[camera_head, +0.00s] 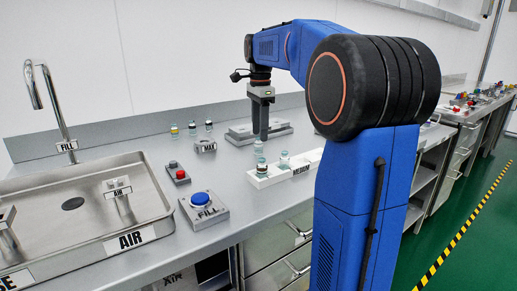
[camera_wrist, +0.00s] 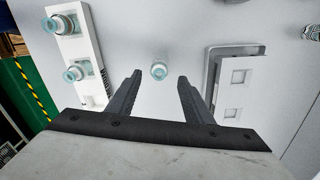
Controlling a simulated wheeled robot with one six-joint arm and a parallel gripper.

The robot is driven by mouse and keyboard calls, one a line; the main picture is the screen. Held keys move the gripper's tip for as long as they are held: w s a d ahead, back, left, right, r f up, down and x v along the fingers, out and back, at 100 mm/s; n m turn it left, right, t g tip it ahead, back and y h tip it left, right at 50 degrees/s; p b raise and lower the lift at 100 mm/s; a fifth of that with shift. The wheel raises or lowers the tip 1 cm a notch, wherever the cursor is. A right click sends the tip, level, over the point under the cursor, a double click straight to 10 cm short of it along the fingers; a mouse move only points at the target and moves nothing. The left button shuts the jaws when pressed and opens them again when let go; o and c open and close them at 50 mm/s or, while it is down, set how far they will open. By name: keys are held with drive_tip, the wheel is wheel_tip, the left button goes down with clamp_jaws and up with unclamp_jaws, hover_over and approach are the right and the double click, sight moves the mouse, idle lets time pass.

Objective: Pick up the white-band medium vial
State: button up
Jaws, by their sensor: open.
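A small clear vial with a pale top (camera_head: 259,147) stands upright on the counter just below my gripper (camera_head: 264,138). In the wrist view this vial (camera_wrist: 159,70) shows in the gap between the fingertips of my gripper (camera_wrist: 160,76). The fingers are apart, with nothing held, and point down. The white rack labelled MEDIUM (camera_head: 301,168) holds two more vials, a front one (camera_head: 262,167) and a rear one (camera_head: 284,160). The rack (camera_wrist: 88,50) is at the left in the wrist view. Band colours are too small to tell for certain.
A grey stepped block (camera_head: 240,133) lies beside my gripper; it is at right in the wrist view (camera_wrist: 238,52). A blue FILL button (camera_head: 201,199), red button box (camera_head: 179,174) and sink (camera_head: 80,215) are at left.

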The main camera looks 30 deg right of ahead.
sight(259, 144)
drive_tip(key=shift+a+f, duration=0.2)
drive_tip(key=shift+f, duration=2.65)
drive_tip(key=c, duration=1.1)
